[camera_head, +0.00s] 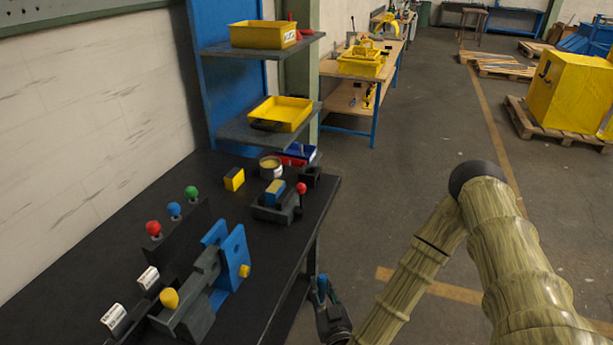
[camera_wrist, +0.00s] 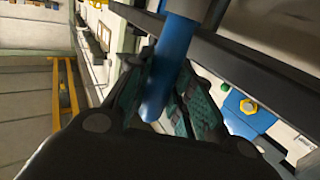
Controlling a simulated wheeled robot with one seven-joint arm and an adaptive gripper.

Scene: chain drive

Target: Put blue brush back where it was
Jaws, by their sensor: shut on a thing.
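The blue brush (camera_wrist: 168,70) is in my gripper; its blue handle runs between the fingers in the wrist view, and its upper part leaves the picture at the top. In the head view only a small blue part of the brush (camera_head: 322,283) shows above my gripper (camera_head: 325,298). The gripper is shut on it, just off the right edge of the black table (camera_head: 262,262), with grey floor behind it in the picture. The head of the brush cannot be made out.
On the table stand a blue and grey fixture (camera_head: 236,256), a black block with a red-knobbed part (camera_head: 275,207), a yellow block (camera_head: 234,179) and a round tin (camera_head: 270,166). Red, blue and green knobs (camera_head: 174,209) stand at the left. Shelves above hold yellow bins (camera_head: 282,112).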

